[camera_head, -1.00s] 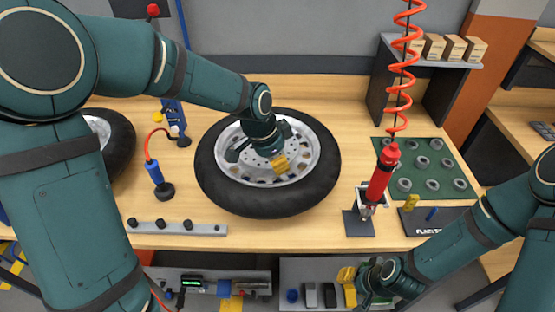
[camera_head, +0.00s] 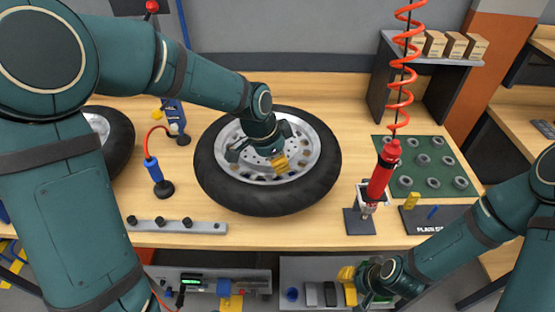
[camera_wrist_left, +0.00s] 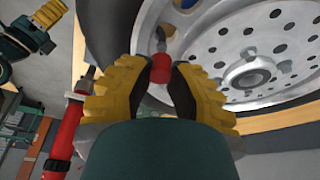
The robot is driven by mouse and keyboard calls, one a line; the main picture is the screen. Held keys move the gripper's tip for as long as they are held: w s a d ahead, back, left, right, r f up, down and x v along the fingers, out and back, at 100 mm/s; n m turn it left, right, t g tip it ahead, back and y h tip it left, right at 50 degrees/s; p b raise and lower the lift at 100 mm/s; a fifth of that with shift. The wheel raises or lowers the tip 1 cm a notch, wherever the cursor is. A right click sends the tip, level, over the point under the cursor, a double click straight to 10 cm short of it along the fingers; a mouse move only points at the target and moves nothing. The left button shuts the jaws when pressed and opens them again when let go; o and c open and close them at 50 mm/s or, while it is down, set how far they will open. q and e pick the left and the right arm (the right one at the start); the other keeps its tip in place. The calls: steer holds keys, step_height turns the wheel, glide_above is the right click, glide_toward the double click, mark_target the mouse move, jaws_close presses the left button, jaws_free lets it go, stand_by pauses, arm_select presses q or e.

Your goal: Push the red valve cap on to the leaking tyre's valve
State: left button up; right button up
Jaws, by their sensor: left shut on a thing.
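The leaking tyre (camera_head: 222,190) lies flat on the wooden bench around its silver rim (camera_head: 305,150). My left gripper (camera_head: 281,164) is over the rim's front part. In the left wrist view, my left gripper (camera_wrist_left: 160,85) is shut on the red valve cap (camera_wrist_left: 160,69). The valve (camera_wrist_left: 161,40) stands by the rim, in line with the cap's far end. The two look close to touching; I cannot tell whether the cap is on it. The cap is hidden in the head view. My right gripper (camera_head: 347,284) is low, in front of the bench edge; its opening is unclear.
A grey rack (camera_head: 205,228) with dark caps lies at the bench's front left. A red tool (camera_head: 381,175) stands right of the tyre under a red coiled hose (camera_head: 403,70). A green mat (camera_head: 455,185) with several rings lies farther right. Another tyre (camera_head: 122,140) is at left.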

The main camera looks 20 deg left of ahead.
arm_select(q)
steer(key=shift+f, duration=0.4)
steer(key=o, duration=0.8)
steer(key=shift+c, duration=0.2)
step_height(320, 180, up, 11)
steer(key=p, duration=0.7)
stand_by(0.4)
